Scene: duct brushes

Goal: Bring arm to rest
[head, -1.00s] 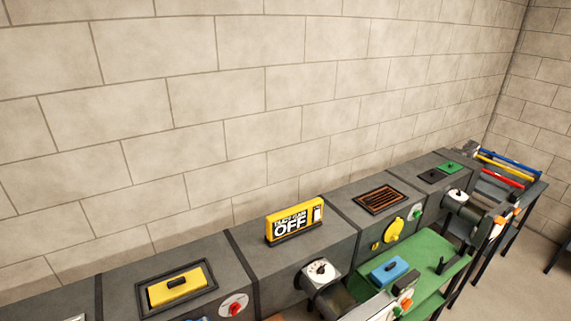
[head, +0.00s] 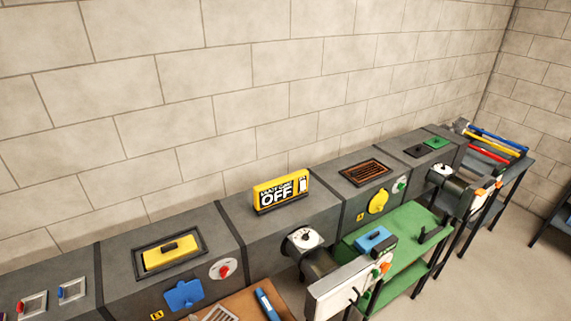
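Neither of my arms nor grippers shows in the head view. A long dark grey duct (head: 270,232) runs along the wall from lower left to upper right. A yellow sign reading OFF (head: 281,192) stands upright on its top. A yellow hatch cover with a dark handle (head: 168,253) sits in a frame left of the sign. An orange-brown grille (head: 366,173) lies in the top to the right. A blue block with a dark handle (head: 374,239) rests on the green bench (head: 405,233).
A wooden surface (head: 240,305) at the bottom holds a blue tool (head: 268,304). A white panel (head: 345,288) juts out in front of the duct. Blue, yellow and red bars (head: 490,150) lie on a far table. Bare floor (head: 500,270) is at the lower right.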

